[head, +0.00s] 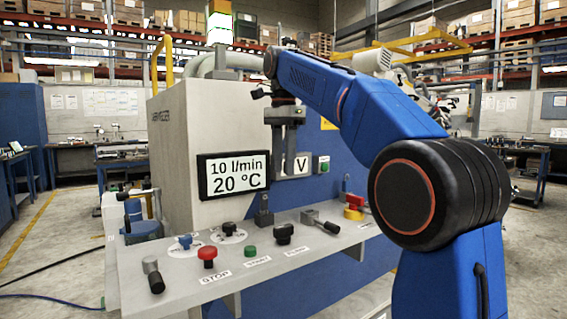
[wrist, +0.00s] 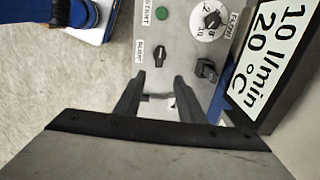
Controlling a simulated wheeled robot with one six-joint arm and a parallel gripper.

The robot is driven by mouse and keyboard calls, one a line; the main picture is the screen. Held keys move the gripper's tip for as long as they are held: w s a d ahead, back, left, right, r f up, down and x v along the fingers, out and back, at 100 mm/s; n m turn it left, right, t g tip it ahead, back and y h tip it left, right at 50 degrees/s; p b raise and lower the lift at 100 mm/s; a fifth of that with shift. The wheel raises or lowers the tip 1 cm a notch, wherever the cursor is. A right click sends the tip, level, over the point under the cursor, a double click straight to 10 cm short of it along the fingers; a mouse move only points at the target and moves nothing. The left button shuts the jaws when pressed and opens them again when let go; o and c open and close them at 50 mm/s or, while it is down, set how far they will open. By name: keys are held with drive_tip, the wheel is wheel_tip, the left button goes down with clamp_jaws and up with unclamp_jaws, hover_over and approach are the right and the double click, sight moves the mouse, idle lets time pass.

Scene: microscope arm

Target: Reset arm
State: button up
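My blue arm reaches in from the right in the head view. My gripper (head: 286,170) hangs downward in front of the grey machine, above the sloping control panel (head: 240,270). In the wrist view, the two dark fingers of my gripper (wrist: 157,84) stand apart with nothing held between them. The panel (wrist: 185,45) lies below and beyond them. A pale patch and a small grey part show between the fingers, too unclear to name.
The panel carries a red stop button (head: 207,256), green button (head: 250,251), black knob (head: 284,233), grey lever (head: 320,221) and upright black piece (head: 264,211). The display (head: 233,175) stands behind it, close right of my fingers in the wrist view.

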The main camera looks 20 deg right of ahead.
drive_tip(key=shift+s, duration=0.1)
drive_tip(key=s+d+f+n+t, duration=0.2)
drive_tip(key=s+f+n, duration=0.5)
drive_tip(key=s+f, duration=0.9)
drive_tip(key=s+d+f+n+t, duration=0.2)
drive_tip(key=s+d+f+n, duration=0.3)
drive_tip(key=s+f, duration=1.2)
wheel_tip(320, 180, down, 4)
drive_tip(key=n, duration=0.2)
drive_tip(key=shift+n+t, duration=0.3)
drive_tip(key=shift+t, duration=0.1)
